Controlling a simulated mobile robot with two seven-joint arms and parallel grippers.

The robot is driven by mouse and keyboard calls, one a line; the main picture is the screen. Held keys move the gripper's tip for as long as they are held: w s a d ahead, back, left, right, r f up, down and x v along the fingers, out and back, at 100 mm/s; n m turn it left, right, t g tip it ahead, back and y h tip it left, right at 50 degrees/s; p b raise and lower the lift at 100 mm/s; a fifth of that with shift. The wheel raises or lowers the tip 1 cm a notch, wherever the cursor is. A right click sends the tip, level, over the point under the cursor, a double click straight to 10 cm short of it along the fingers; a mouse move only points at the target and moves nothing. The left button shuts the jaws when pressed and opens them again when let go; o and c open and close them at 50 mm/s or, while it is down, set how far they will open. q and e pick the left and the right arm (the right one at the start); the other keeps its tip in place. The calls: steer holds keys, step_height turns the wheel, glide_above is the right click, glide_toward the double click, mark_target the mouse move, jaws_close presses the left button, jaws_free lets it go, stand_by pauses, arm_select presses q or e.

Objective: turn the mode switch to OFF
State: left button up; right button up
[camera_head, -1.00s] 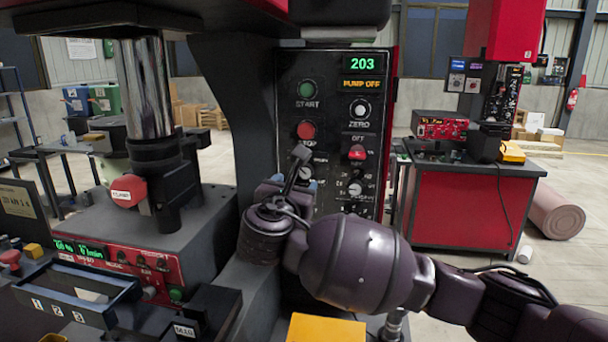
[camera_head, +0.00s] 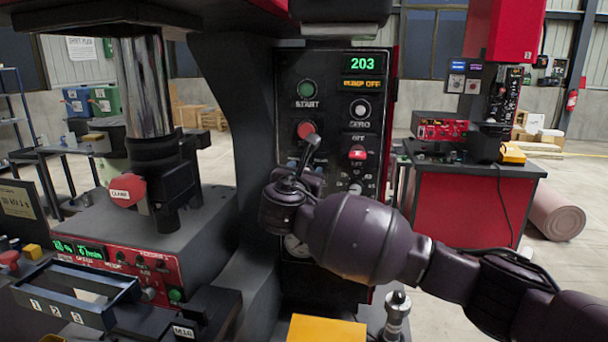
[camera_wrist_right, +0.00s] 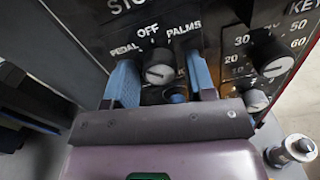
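The mode switch (camera_wrist_right: 160,70) is a round dark knob with a pale face, labelled PEDAL, OFF and PALMS, in the right wrist view. Its pale mark looks tilted, but I cannot read clearly which label it points to. My right gripper (camera_wrist_right: 163,82) is open, with one blue finger on each side of the knob and gaps between. In the head view my right gripper (camera_head: 304,172) is in front of the black control panel (camera_head: 330,120), below the red stop button (camera_head: 306,130), and hides the mode switch. My left gripper is not in view.
A dial knob (camera_wrist_right: 270,58) with numbers and a smaller knob (camera_wrist_right: 255,100) sit right of the switch. A red switch (camera_head: 357,153) is higher on the panel. A metal post (camera_head: 397,310) stands at lower right. A yellow block (camera_head: 326,329) is below.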

steer(key=c, duration=0.7)
steer(key=shift+o, duration=0.2)
steer(key=shift+f+m+p, duration=0.15)
steer(key=shift+m+p, duration=1.8)
steer(key=shift+m, duration=2.35)
steer(key=o, duration=0.9)
